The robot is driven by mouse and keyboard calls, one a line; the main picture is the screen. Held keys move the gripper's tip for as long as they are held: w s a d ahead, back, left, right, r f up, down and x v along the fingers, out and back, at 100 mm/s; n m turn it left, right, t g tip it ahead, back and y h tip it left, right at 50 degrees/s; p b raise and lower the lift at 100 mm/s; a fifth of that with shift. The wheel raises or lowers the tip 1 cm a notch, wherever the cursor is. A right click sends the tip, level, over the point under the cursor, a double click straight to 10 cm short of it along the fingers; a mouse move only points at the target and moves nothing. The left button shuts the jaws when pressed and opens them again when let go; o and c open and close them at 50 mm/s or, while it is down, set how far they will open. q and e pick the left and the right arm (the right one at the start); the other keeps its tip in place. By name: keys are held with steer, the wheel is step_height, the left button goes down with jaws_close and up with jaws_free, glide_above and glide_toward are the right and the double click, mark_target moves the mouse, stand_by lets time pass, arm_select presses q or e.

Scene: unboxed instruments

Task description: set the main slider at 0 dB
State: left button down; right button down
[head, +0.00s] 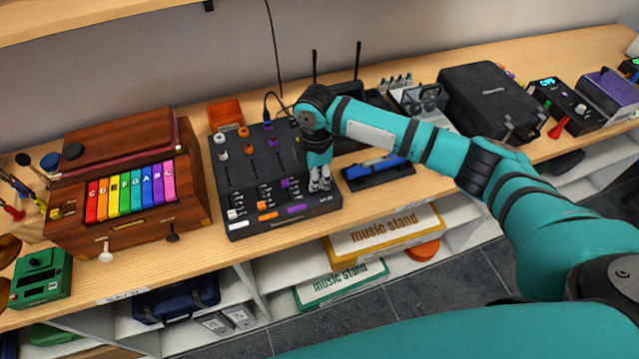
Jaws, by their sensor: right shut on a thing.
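The black mixer (238,190) lies on the wooden shelf, with orange, white and purple knobs at its back and several slider caps toward its front. My right gripper (319,185) points down over the mixer's right front part. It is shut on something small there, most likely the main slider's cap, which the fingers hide. The scale marks beside that slider are too small and too covered to read. Another teal arm part of mine fills the bottom right; my left gripper is not in view.
A wooden instrument with rainbow keys (130,190) stands left of the mixer. A blue object on a dark tray (378,172) lies close to the right of my gripper. A black case (492,98) stands farther right. The shelf's front edge runs just before the mixer.

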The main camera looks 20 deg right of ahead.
steer(key=w, duration=0.2)
steer(key=shift+w, duration=0.3)
steer(key=c, duration=1.3)
jaws_free()
steer(key=shift+s, duration=0.1)
step_height(320, 180, up, 12)
steer(key=shift+a+r, duration=0.1)
